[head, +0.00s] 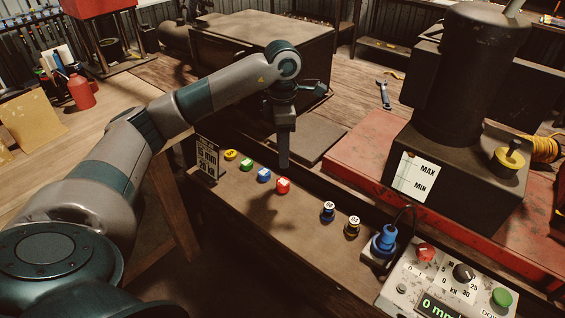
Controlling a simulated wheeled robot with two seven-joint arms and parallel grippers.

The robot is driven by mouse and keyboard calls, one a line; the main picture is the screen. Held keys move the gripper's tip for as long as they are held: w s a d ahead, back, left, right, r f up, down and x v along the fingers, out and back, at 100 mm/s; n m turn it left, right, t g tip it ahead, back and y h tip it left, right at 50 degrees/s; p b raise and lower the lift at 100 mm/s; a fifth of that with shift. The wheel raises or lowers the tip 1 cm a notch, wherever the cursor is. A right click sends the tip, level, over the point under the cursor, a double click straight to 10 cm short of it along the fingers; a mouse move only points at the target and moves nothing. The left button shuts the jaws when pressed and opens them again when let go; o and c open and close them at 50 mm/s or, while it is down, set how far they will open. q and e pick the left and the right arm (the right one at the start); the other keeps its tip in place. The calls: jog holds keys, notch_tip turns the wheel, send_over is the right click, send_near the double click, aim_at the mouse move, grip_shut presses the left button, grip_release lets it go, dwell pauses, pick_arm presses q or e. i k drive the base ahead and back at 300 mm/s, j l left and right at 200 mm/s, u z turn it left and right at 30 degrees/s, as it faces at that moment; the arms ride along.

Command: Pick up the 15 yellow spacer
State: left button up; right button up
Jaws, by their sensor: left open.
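A yellow spacer (231,155) sits at the far left end of a row on the brown bench, beside the small sign. A second piece with a yellow band, a dark body and a white numbered top (352,226) stands further right. Their numbers are too small to read surely. My left gripper (284,160) points down over the bench, behind the red spacer (283,186) in the picture and right of the yellow spacer. It is open and seen edge-on, with nothing visible in it. My right gripper is out of view.
Green (247,165) and blue (264,175) spacers stand between the yellow and red ones. A blue-banded piece (328,210) stands further right. A black sign (207,159) stands at the left, a control panel (447,285) at the right front. The dark machine (465,150) rises behind.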

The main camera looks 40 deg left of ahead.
aim_at(231, 154)
jog(key=u, duration=1.5)
